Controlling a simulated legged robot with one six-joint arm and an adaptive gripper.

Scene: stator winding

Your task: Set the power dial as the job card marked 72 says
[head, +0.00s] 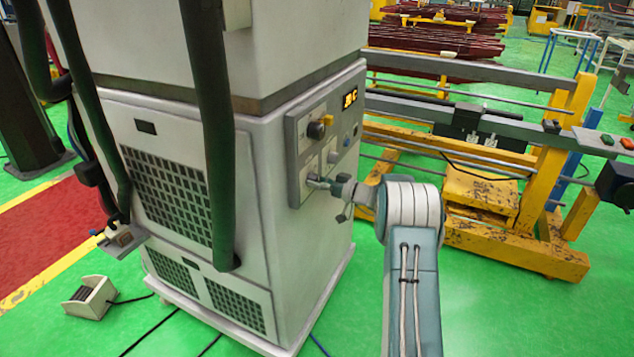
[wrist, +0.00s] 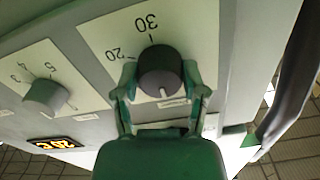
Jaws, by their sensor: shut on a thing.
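My gripper (wrist: 160,76) has its two fingers on either side of a dark round dial (wrist: 160,62) and is shut on it. The dial's plate shows 20 and 30 above it in the wrist view, and a white pointer mark on the dial faces down towards my gripper. The rest of its scale is hidden. In the head view my gripper (head: 319,183) is at the lower plate of the machine's control panel (head: 297,135), covering the dial. I cannot read a label naming the power dial. No job card marked 72 can be made out.
A second dial (wrist: 45,97) with 3, 4 and 5 sits left of the held one in the wrist view, near a lit orange display (wrist: 58,143). A thick dark hose (head: 212,130) hangs before the cabinet. A yellow rack (head: 540,190) stands to the right.

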